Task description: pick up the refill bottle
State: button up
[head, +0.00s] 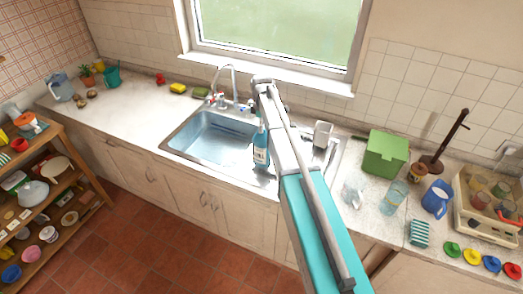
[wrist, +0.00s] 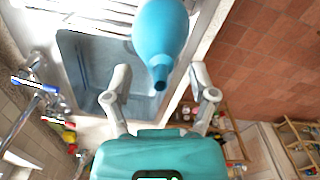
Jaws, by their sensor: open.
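The refill bottle (head: 260,148) is blue-teal with a pale label and stands upright at the right side of the sink basin. In the wrist view the bottle (wrist: 160,35) is seen from above, its narrow neck pointing towards my gripper (wrist: 160,78). My gripper is open. Its two fingers are spread to either side of the bottle's neck, with gaps visible on both sides. In the head view my arm passes just right of the bottle, and I cannot make out the fingers there.
The sink basin (head: 215,137) lies left of the bottle, with a tap (head: 232,80) behind it. The left counter has bare room.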

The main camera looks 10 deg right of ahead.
jog(key=shift+c, duration=0.2)
grip_shut()
dwell(0.3)
jog(key=shift+r, duration=0.1)
jog(key=shift+r+p, duration=1.2)
jog(key=shift+p, duration=0.1)
jog(key=s+d+r+p, duration=0.3)
jog(key=s+r+p, duration=0.7)
jog(key=s, duration=0.3)
jog(key=shift+s+d+r, duration=0.15)
jog(key=shift+s+r, duration=0.05)
jog(key=shift+s, duration=0.1)
